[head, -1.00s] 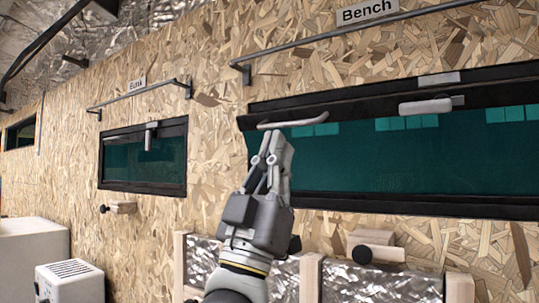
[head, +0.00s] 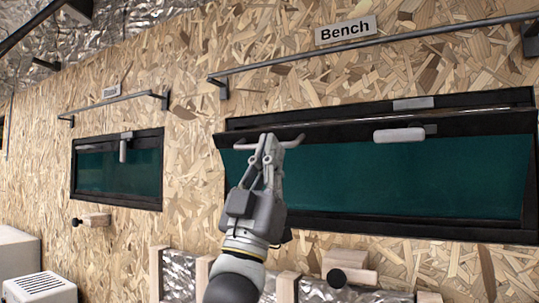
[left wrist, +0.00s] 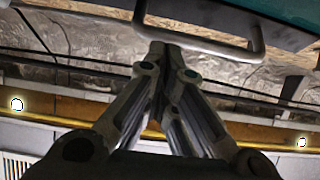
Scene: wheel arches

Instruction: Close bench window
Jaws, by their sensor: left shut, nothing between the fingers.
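The bench window (head: 400,180) is a wide dark-green pane in a black frame below the "Bench" sign. Its sash is tilted: the upper edge stands out from the frame, and a side edge shows at the left. A pale bar handle (head: 293,141) sits on the sash's upper left. A pale latch (head: 398,134) is further right. My left gripper (head: 270,142) is shut and empty, with its fingertips in front of the handle. In the left wrist view the fingertips (left wrist: 165,58) are close to the handle (left wrist: 205,45); contact cannot be told. My right gripper is not in view.
A smaller window (head: 118,170) with its own latch is on the left. A metal rail (head: 380,48) runs above the bench window. A wooden block with a black knob (head: 347,270) projects below it. White boxes (head: 40,288) stand at lower left.

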